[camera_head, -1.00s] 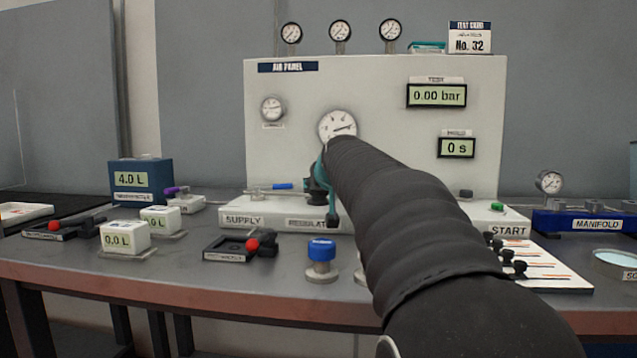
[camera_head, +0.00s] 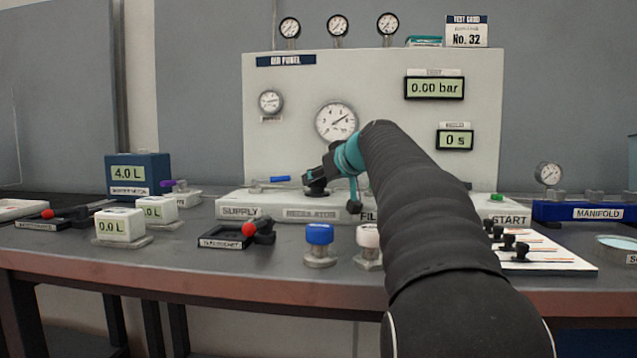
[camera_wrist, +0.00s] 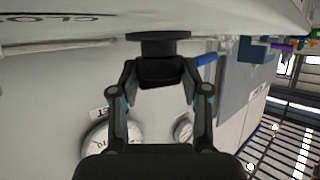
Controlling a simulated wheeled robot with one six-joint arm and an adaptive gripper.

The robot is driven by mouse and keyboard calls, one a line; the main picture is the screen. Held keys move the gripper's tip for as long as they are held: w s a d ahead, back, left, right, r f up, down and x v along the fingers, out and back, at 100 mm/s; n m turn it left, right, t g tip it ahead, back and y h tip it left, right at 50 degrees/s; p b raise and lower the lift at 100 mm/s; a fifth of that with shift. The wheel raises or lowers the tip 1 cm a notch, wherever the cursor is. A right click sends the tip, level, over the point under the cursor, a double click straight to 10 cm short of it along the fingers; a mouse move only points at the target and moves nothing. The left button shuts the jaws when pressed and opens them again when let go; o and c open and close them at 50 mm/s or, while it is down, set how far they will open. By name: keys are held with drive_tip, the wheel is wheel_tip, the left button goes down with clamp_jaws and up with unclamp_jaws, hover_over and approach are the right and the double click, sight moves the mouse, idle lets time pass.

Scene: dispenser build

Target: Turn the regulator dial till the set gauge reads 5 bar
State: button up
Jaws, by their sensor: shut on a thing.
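The regulator dial (camera_head: 316,190) is a dark knob above the REGULATOR label on the panel's ledge. My gripper (camera_head: 318,178) is shut on it, reaching in from the right and above. In the wrist view the fingers (camera_wrist: 160,78) close around the dial's dark body, with its wider black disc (camera_wrist: 158,37) beyond them. The large white gauge (camera_head: 337,122) above the dial appears to be the set gauge; its needle points up and to the right. Its numerals are too small to read surely. In the wrist view this gauge (camera_wrist: 108,142) is partly hidden by my gripper.
The white panel (camera_head: 300,85) shows 0.00 bar (camera_head: 435,88) and 0 s (camera_head: 455,140). A blue-handled valve (camera_head: 280,179) lies just left of the dial. A blue-capped fitting (camera_head: 319,235) and a white-capped one (camera_head: 368,238) stand in front. My arm covers the ledge's right part.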

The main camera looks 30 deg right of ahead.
idle(0.4)
drive_tip(key=o, duration=1.1)
drive_tip(key=v, duration=1.2)
drive_tip(key=shift+w+d, duration=0.1)
